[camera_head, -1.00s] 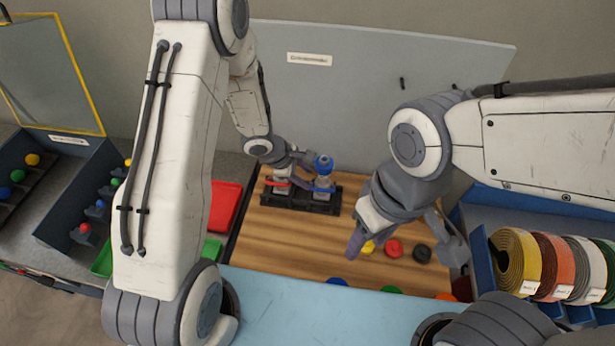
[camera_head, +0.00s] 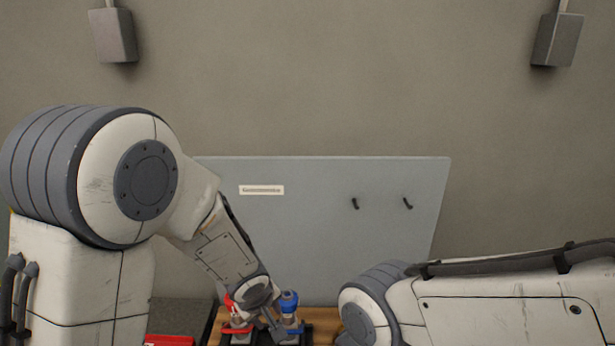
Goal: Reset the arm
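My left arm comes in from the left. Its gripper (camera_head: 272,324) is low in the picture, between and close to two pump-like pieces. One has a red top (camera_head: 230,302) and sits partly behind my wrist. The other has a blue top (camera_head: 289,301) and stands upright just right of the gripper. Whether the fingers touch either piece, or are open, is too small to tell. My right arm comes in from the right; its gripper is below the picture's edge.
A grey board (camera_head: 320,210) with a white label (camera_head: 262,190) and two dark pegs stands behind the wooden work surface (camera_head: 325,318). A red tray (camera_head: 168,340) shows at the bottom left. Two grey boxes (camera_head: 114,36) (camera_head: 558,40) hang on the bare wall above.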

